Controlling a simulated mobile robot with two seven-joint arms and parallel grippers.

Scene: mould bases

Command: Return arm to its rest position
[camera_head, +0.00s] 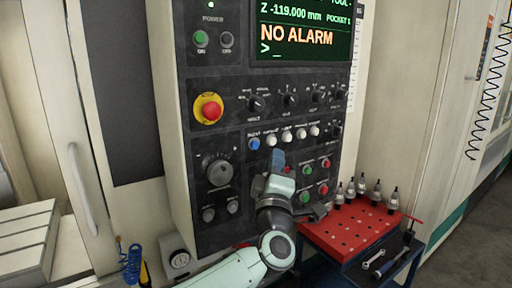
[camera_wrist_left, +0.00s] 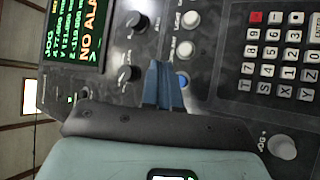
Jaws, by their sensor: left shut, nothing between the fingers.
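My left arm (camera_head: 262,258) comes in from the bottom of the head view and reaches up in front of the machine's control panel (camera_head: 240,170). My left gripper (camera_head: 278,157) has its blue fingers together, pointing at the panel just below the row of round buttons. In the left wrist view the closed fingers (camera_wrist_left: 163,68) stand in front of the panel, with a blue button (camera_wrist_left: 183,81) right beside them. Nothing is held. Whether the fingertips touch the panel cannot be told. My right gripper is not in view.
The screen (camera_head: 305,32) reads NO ALARM. A red emergency stop (camera_head: 211,111) and a dial (camera_head: 219,172) sit left of the gripper. A red-topped cart (camera_head: 345,236) with several tool holders (camera_head: 376,192) stands close at right. A door handle (camera_head: 82,190) is at far left.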

